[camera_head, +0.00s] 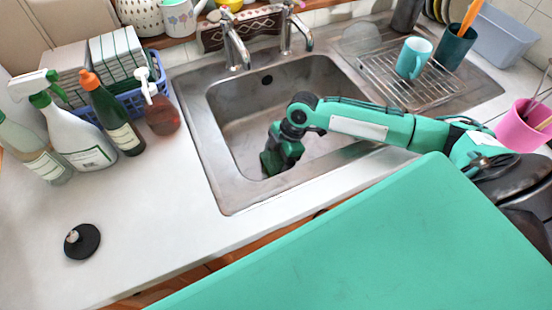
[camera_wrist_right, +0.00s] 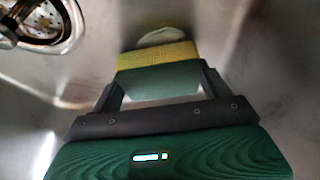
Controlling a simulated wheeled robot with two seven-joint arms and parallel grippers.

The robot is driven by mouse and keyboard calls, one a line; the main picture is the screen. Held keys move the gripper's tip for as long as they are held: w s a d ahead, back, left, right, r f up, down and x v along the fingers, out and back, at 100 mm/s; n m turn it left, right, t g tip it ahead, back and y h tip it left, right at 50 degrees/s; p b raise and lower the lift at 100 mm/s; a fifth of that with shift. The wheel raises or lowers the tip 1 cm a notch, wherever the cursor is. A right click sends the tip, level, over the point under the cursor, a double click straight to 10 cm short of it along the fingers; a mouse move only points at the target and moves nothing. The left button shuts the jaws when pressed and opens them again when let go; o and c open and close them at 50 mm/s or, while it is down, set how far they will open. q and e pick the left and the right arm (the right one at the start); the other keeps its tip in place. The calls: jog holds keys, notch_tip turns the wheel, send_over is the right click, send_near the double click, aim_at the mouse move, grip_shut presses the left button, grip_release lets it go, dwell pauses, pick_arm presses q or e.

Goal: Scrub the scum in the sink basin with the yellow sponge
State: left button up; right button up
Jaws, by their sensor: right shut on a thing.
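The sink basin (camera_head: 240,110) is grey metal and sits in the middle of the head view. My right gripper (camera_head: 270,165) reaches down into its front left part. In the right wrist view the gripper (camera_wrist_right: 158,85) is shut on the yellow sponge (camera_wrist_right: 158,55), which has a green layer on the side nearer the wrist. A pale oval patch (camera_wrist_right: 163,36), perhaps the scum, shows on the metal just beyond the sponge. I cannot tell whether the sponge touches it. The arm hides the sponge in the head view. My left gripper is out of view.
A round metal drain (camera_wrist_right: 45,25) is at the wrist view's upper left. Two taps (camera_head: 235,45) stand behind the basin. Bottles (camera_head: 110,115) and a blue basket (camera_head: 128,98) stand left. A drying rack (camera_head: 405,80) with a turquoise mug (camera_head: 413,57) is right. A black stopper (camera_head: 82,242) lies front left.

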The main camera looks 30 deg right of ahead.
jog(key=shift+f, duration=0.6)
dwell(0.6)
jog(key=shift+d, duration=0.1)
